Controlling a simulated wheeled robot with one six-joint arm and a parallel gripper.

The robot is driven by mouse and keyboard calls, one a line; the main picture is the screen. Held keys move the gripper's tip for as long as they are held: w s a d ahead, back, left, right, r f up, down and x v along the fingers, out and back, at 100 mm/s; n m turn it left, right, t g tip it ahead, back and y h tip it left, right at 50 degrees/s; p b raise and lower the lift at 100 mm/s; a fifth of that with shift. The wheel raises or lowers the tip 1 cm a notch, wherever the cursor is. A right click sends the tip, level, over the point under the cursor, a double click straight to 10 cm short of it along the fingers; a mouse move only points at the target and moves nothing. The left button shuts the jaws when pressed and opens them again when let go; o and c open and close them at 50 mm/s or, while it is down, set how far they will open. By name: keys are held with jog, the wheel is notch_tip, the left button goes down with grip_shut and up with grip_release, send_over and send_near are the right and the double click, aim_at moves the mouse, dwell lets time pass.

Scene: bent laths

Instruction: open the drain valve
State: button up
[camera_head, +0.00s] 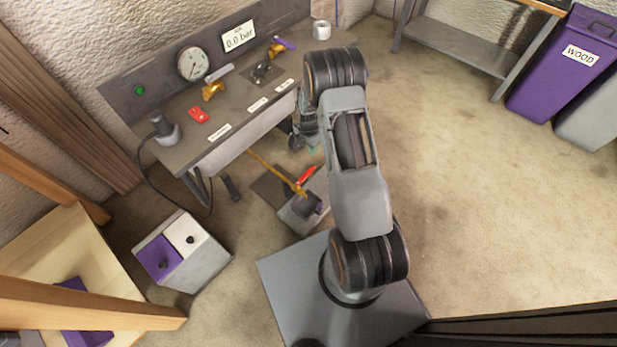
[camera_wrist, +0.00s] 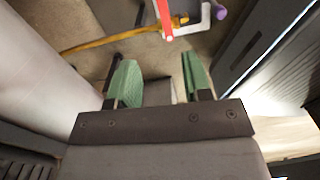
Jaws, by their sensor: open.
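A red lever handle (camera_head: 306,174), which looks like the drain valve's, sits low near the floor at the end of a brass pipe (camera_head: 268,167), beside a grey box (camera_head: 296,215) in the head view. In the wrist view the red lever (camera_wrist: 164,18) is at the top, with the brass pipe (camera_wrist: 100,42) running left from it. My gripper (camera_wrist: 161,78) has green fingertips spread apart with nothing between them. The lever lies beyond the fingertips, apart from them. In the head view my arm hides most of my gripper (camera_head: 312,150).
The workbench (camera_head: 180,150) above carries a gauge (camera_head: 193,64), a "0.0 bar" sign (camera_head: 239,37), brass fittings and a red part (camera_head: 199,115). A box with purple and white tops (camera_head: 205,262) stands on the floor at left. Floor at right is clear up to the purple bin (camera_head: 560,75).

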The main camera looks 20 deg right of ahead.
aim_at(309, 172)
jog(key=shift+n, duration=0.4)
notch_tip(309, 172, down, 16)
jog(key=b, duration=0.5)
jog(key=shift+d+f, duration=0.15)
jog(key=shift+f, duration=0.1)
grip_shut()
